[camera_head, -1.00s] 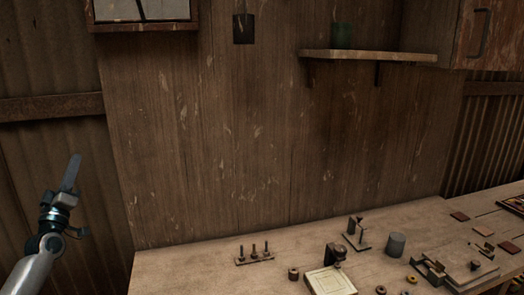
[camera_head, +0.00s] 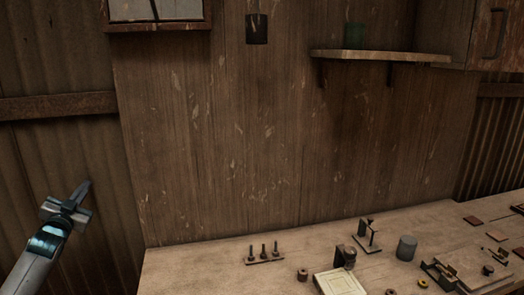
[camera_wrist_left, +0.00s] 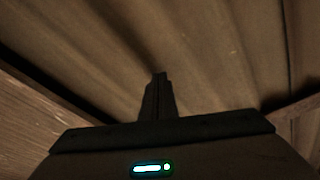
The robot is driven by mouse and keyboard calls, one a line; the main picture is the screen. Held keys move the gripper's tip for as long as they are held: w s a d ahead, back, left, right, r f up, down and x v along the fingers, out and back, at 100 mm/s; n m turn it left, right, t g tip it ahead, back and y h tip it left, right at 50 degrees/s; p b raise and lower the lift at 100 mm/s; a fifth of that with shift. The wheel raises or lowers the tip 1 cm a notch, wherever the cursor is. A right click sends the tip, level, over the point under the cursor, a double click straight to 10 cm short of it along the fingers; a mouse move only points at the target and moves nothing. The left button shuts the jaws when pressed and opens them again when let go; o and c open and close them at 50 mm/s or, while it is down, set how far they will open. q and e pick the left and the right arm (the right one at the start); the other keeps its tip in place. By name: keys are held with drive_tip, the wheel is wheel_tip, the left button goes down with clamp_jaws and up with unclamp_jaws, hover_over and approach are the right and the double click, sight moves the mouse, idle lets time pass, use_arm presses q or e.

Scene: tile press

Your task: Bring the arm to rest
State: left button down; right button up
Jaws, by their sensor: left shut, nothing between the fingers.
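My left gripper (camera_head: 80,191) is raised at the left of the head view, in front of the corrugated wall and left of the workbench. Its fingers are together and hold nothing. In the left wrist view the shut fingers (camera_wrist_left: 158,95) point at the blurred corrugated wall, with nothing between them. My left arm comes up from the bottom left corner. My right gripper does not show in either view.
The workbench (camera_head: 205,268) fills the lower right. On it are a peg rack (camera_head: 265,260), a pale square plate (camera_head: 338,284), a grey cylinder (camera_head: 406,248), a small metal stand (camera_head: 368,237) and a press-like fixture (camera_head: 440,273). A shelf (camera_head: 380,56) hangs above.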

use_arm(q)
drive_tip(key=s+d+f+g, duration=0.3)
drive_tip(key=s+f, duration=0.1)
drive_tip(key=f, duration=1.1)
drive_tip(key=s+d+f+g, duration=0.2)
drive_tip(key=s+f, duration=0.2)
drive_tip(key=f, duration=1.2)
drive_tip(key=s+d+f+g, duration=0.3)
drive_tip(key=s+f, duration=0.2)
drive_tip(key=f, duration=1)
drive_tip(key=s+d+f+n+g+h, duration=0.15)
drive_tip(key=s+d+f, duration=0.25)
drive_tip(key=s+f, duration=0.65)
drive_tip(key=s+d+f+g, duration=0.3)
drive_tip(key=s+d+f, duration=0.2)
drive_tip(key=s+f, duration=0.6)
drive_tip(key=s+d+f+g, duration=0.2)
drive_tip(key=s+d+f, duration=0.3)
drive_tip(key=s, duration=0.8)
drive_tip(key=s+d+f+g+h, duration=0.1)
drive_tip(key=s+d+f, duration=0.5)
drive_tip(key=s, duration=0.8)
drive_tip(key=s+d+f+g+h, duration=0.1)
drive_tip(key=s+d+f+g, duration=0.2)
drive_tip(key=s, duration=1)
drive_tip(key=d+f, duration=0.2)
drive_tip(key=d, duration=0.1)
drive_tip(key=shift+s+f, duration=0.15)
drive_tip(key=shift+s, duration=0.2)
